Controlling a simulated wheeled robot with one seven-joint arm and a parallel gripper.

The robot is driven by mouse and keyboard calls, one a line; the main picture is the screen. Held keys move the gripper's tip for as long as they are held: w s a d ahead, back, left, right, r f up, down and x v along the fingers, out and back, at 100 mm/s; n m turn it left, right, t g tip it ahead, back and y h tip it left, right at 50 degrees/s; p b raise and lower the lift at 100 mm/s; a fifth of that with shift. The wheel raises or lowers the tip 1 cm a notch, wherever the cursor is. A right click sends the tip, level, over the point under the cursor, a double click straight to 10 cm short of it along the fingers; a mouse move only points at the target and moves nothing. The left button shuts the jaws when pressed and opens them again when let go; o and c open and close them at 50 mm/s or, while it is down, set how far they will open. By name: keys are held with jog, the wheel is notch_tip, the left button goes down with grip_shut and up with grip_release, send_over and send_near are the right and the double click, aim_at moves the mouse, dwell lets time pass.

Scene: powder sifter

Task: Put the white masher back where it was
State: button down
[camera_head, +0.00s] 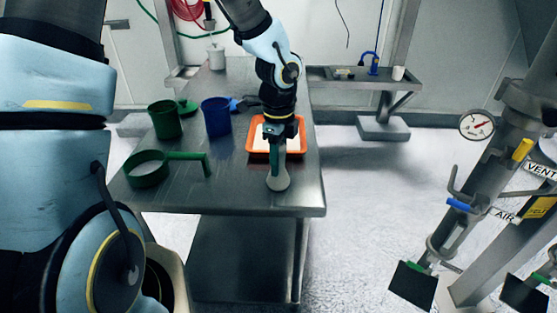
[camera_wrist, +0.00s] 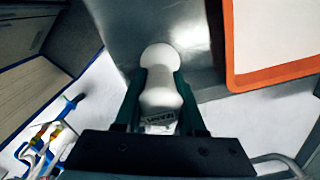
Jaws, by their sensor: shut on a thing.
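The white masher (camera_wrist: 160,90) is between the two fingers of my gripper (camera_wrist: 157,95) in the wrist view, with its rounded end (camera_wrist: 160,56) pointing away over the steel table. In the head view my gripper (camera_head: 277,160) is shut on the masher (camera_head: 278,180), whose pale rounded end hangs down near the table's front right part. I cannot tell whether this end touches the table (camera_head: 235,195). The masher's upper part is hidden by the fingers. An orange tray (camera_head: 300,152) with a white inside lies just behind my gripper.
A green sieve (camera_head: 148,170) with a handle lies at the table's left. A green jug (camera_head: 166,120), a blue jug (camera_head: 216,117) and a white container (camera_head: 216,57) stand farther back. The front middle of the table is clear. A pipe frame with a gauge (camera_head: 477,125) stands right.

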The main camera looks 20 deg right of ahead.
jog(key=shift+f, duration=0.15)
jog(key=c, duration=0.5)
grip_release()
notch_tip(320, 180, up, 12)
jog(key=shift+r, duration=0.2)
jog(key=w+a+f+n, duration=0.1)
jog(key=a+n, duration=1.2)
jog(key=a, duration=0.1)
jog(key=w+a+f+n+t, duration=0.1)
jog(key=a+f+n, duration=0.1)
jog(key=a+n, duration=1.1)
jog(key=shift+w+a+f+n+t, duration=0.2)
jog(key=shift+a+f+n+t, duration=0.1)
jog(key=shift+a, duration=0.6)
